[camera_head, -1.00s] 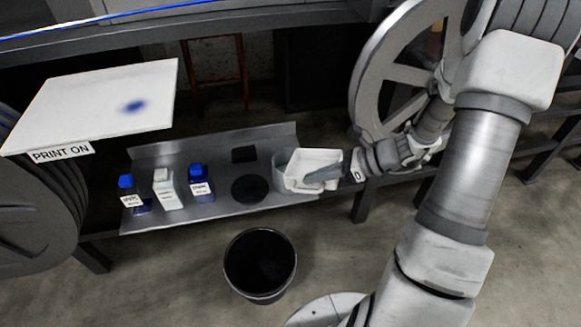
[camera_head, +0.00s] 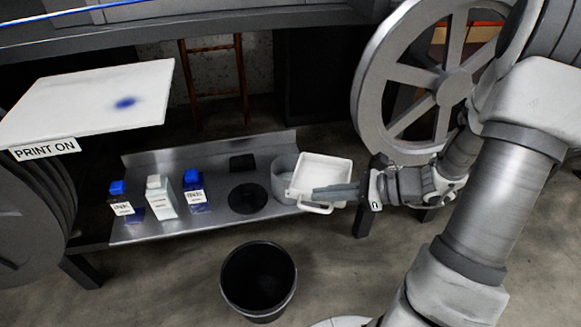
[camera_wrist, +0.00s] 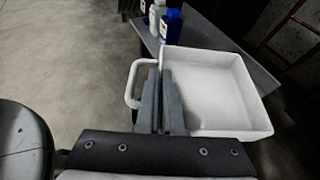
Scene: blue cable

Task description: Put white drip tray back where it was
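The white drip tray (camera_head: 325,168) is a shallow square pan with a loop handle, at the right end of the metal shelf in the head view. It overlaps a grey round container in the picture, and its height above that is hard to judge. My gripper (camera_head: 318,193) reaches it from the right with its grey fingers at the handle side. In the wrist view the tray (camera_wrist: 215,85) looks empty. The fingers (camera_wrist: 160,76) are nearly together across the tray's handle side, with the handle loop showing to their left. The exact contact is hidden by the fingers.
The metal shelf (camera_head: 145,232) holds blue-capped ink bottles (camera_head: 193,193), a white bottle (camera_head: 160,198), a black disc (camera_head: 248,198) and the grey container (camera_head: 283,180). A black bin (camera_head: 258,278) stands on the floor in front. A large spoked wheel (camera_head: 405,85) stands behind my arm.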

